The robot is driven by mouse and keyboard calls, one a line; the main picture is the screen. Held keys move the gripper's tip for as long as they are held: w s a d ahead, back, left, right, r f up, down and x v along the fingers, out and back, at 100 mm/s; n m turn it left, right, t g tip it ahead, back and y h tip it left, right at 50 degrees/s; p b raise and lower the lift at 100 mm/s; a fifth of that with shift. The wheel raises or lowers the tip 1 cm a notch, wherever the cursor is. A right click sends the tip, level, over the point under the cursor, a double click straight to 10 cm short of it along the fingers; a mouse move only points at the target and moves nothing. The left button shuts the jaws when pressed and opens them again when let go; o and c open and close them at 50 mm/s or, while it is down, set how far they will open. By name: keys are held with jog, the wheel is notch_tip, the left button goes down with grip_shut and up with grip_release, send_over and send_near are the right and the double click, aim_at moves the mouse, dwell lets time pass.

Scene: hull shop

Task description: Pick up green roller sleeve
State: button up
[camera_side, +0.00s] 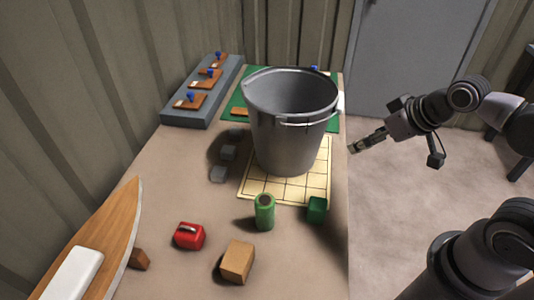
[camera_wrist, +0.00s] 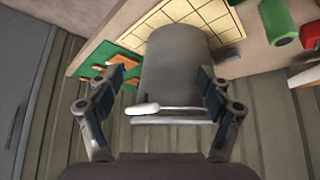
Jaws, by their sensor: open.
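The green roller sleeve (camera_side: 264,212) stands upright on the table, a hollow cylinder in front of the bucket in the side view. In the wrist view the green roller sleeve (camera_wrist: 280,22) shows at the top right, partly cut off by the frame edge. My gripper (camera_side: 354,148) is off the table's right edge in the side view, well away from the sleeve. In the wrist view my gripper (camera_wrist: 155,105) has its two fingers wide apart with nothing held. The bucket shows beyond and between the fingers.
A large grey bucket (camera_side: 288,125) stands on the yellow grid mat (camera_side: 313,188). A red block (camera_side: 189,236) and a tan block (camera_side: 237,262) lie nearer.

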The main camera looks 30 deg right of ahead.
dwell(0.3)
notch_tip(320, 180, up, 5)
jog(key=n+g, duration=0.7)
jog(key=n, duration=1.1)
send_over(265, 212)
jog(key=w+d, duration=0.1)
jog(key=w, duration=0.1)
notch_tip(265, 212, down, 9)
jog(key=shift+w+d, duration=0.1)
jog(key=shift+f, duration=5.8)
jog(key=shift+c, duration=0.4)
